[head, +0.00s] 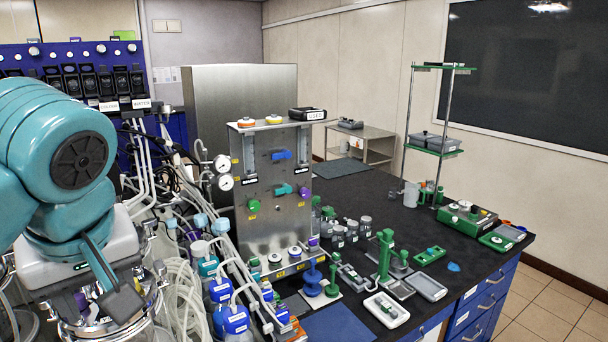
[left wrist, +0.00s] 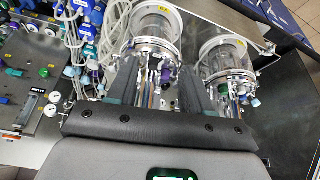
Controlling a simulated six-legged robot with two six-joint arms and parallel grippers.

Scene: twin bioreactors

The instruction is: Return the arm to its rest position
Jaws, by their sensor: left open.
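My left arm (head: 60,150), teal with a dark round joint cap, comes in from the left in the head view. My left gripper (head: 118,298) hangs below it, over a glass vessel with a metal lid (head: 105,315). In the left wrist view the two dark fingers of the gripper (left wrist: 158,82) are spread apart, with nothing held between them. Beyond the fingers are two glass bioreactor vessels (left wrist: 152,28) with metal head plates, tubes and fittings; the second vessel (left wrist: 222,55) stands to the right. The fingers partly hide the nearer fittings. My right gripper is in neither view.
A steel control panel (head: 270,195) with gauges and coloured valves stands close right of the arm. Clear tubing (head: 180,290) and blue-capped pumps (head: 232,320) crowd the space beside the vessel. The black bench (head: 385,205) holds green-and-grey tools. A steel cabinet (head: 215,90) stands behind.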

